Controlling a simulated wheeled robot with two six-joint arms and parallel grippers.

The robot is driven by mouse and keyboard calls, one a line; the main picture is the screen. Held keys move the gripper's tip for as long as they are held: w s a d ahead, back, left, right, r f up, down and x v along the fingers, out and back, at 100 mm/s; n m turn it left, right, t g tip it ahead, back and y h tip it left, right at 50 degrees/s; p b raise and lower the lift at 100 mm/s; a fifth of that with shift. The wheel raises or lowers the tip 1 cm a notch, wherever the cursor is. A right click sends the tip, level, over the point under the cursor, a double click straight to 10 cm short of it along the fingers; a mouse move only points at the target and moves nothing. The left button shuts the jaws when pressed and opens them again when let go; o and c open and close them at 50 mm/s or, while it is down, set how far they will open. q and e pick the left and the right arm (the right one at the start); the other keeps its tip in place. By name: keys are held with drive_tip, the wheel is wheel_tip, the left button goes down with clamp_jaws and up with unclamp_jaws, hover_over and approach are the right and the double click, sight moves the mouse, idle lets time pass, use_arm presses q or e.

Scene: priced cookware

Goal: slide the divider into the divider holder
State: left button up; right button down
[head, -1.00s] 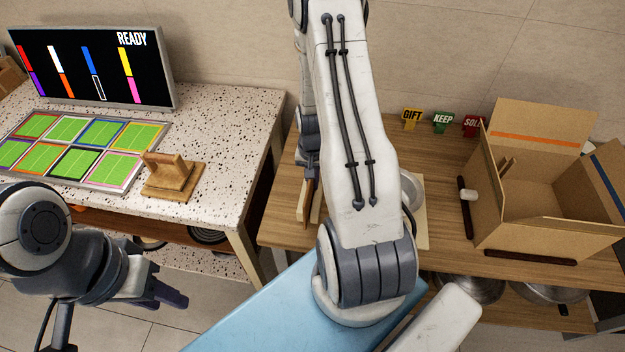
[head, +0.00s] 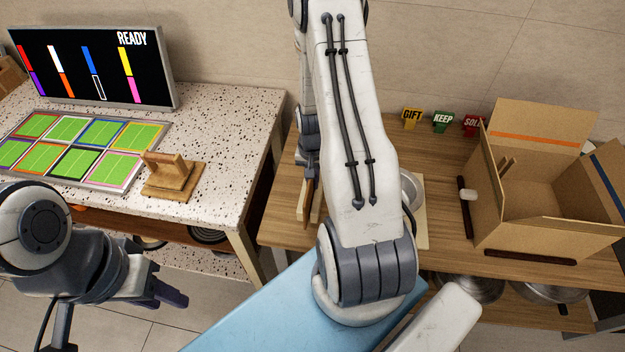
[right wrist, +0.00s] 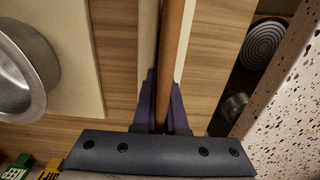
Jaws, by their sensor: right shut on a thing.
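The divider (right wrist: 172,40) is a thin brown wooden board, seen nearly edge-on in the right wrist view. My right gripper (right wrist: 163,90) is shut on it, with a purple fingertip on each side. In the head view the divider (head: 308,198) hangs upright below my right gripper (head: 310,165), over a pale strip on the wooden table. I cannot tell whether it touches that strip. Two thin wooden rails (head: 507,164), perhaps the divider holder, stand inside the open cardboard box (head: 485,205) at the right. My left gripper (head: 168,288) is empty at the lower left; its opening is unclear.
A wooden stand (head: 172,182) and a panel of green tiles (head: 75,150) are on the speckled counter, before a screen (head: 95,68) reading READY. A metal bowl (right wrist: 22,75) sits beside the divider.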

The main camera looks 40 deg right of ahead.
drive_tip(key=shift+c, duration=1.2)
unclamp_jaws()
drive_tip(key=shift+r, duration=0.1)
wheel_tip(320, 180, up, 10)
drive_tip(key=shift+r+b, duration=0.15)
drive_tip(key=shift+b, duration=0.4)
idle(0.5)
